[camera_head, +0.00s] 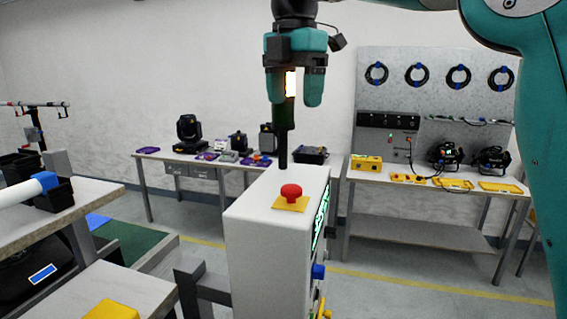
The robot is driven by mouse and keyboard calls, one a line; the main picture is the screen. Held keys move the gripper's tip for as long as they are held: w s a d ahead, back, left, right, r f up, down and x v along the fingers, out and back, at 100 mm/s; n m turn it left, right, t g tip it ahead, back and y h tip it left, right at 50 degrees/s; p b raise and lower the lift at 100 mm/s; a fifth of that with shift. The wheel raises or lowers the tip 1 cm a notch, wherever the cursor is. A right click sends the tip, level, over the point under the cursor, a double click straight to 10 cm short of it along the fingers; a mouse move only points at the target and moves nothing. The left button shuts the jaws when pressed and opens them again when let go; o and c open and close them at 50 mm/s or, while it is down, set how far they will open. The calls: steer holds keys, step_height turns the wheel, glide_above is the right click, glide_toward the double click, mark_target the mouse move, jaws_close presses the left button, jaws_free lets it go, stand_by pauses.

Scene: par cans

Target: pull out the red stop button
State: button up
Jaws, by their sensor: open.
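The red stop button (291,192) sits on a yellow plate on the top face of a white cabinet (262,232). It is fully in view with nothing touching it. My gripper (297,100) hangs above the button, pointing down, with a clear gap between them. Its teal fingers are apart and hold nothing. A dark upright post (282,135) shows just below and behind the fingers; its exact distance from them is hard to tell.
A workbench (440,178) with lamps and yellow items stands at the back right below a cable panel. Another table (150,157) with stage lights is behind. Grey-topped benches (90,190) stand at the left. The air around the button is clear.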

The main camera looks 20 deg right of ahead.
steer(key=p, duration=0.2)
glide_toward(292, 186)
steer(key=shift+n, duration=0.3)
step_height(292, 186, down, 9)
steer(key=shift+f, duration=0.1)
